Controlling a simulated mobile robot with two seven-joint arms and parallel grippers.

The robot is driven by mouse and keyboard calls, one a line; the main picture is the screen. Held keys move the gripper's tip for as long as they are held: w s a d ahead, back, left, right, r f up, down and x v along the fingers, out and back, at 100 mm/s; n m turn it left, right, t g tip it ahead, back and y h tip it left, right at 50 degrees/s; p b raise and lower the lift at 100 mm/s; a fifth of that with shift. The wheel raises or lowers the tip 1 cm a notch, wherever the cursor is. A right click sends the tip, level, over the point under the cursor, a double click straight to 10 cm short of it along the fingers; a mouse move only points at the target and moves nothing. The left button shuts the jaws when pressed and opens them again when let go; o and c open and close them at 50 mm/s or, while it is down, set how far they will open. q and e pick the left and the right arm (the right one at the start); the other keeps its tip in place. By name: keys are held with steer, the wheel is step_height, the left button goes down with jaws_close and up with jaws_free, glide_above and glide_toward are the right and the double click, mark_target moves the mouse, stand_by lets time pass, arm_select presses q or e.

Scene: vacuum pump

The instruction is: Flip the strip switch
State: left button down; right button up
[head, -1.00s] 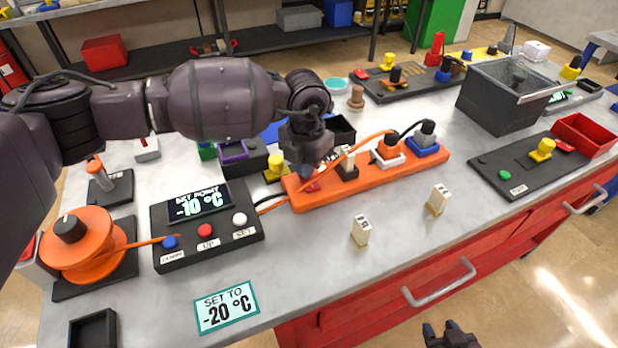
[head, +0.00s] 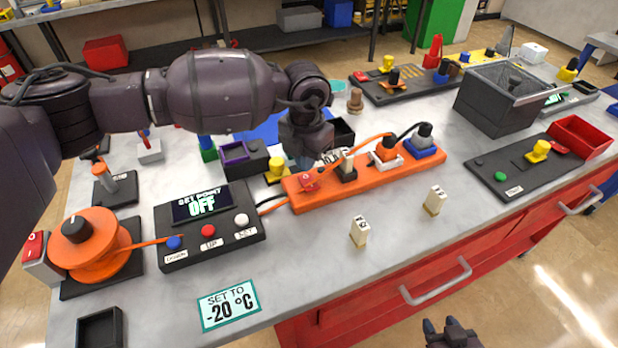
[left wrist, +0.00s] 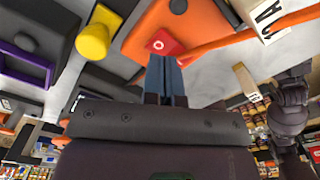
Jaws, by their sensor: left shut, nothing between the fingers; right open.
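The orange power strip (head: 405,168) lies on the bench with several plugs in it. Its red rocker switch (head: 309,180) is at the strip's left end, and it also shows in the left wrist view (left wrist: 164,43). My left gripper (head: 304,160) is shut and empty, just above and behind the switch. In the left wrist view its fingertips (left wrist: 163,62) are right at the switch's edge; I cannot tell whether they touch. The controller box (head: 210,225) left of the strip reads "SET POINT OFF". My right gripper (head: 450,328) is open and empty at the bottom, off the bench front.
A card (head: 229,305) reading "SET TO -20 °C" lies at the front. An orange cord reel (head: 90,250) stands at the left. Two small white tags (head: 360,231) stand before the strip. A grey bin (head: 500,100) is at the right.

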mark_target(306, 177)
arm_select(q)
step_height(306, 177, up, 2)
steer(key=shift+r+p, duration=0.1)
steer(key=shift+p, duration=0.3)
steer(key=shift+r+p, duration=0.3)
steer(key=shift+r, duration=0.65)
arm_select(e)
steer(key=shift+w+r, duration=0.15)
steer(key=shift+r, duration=1.15)
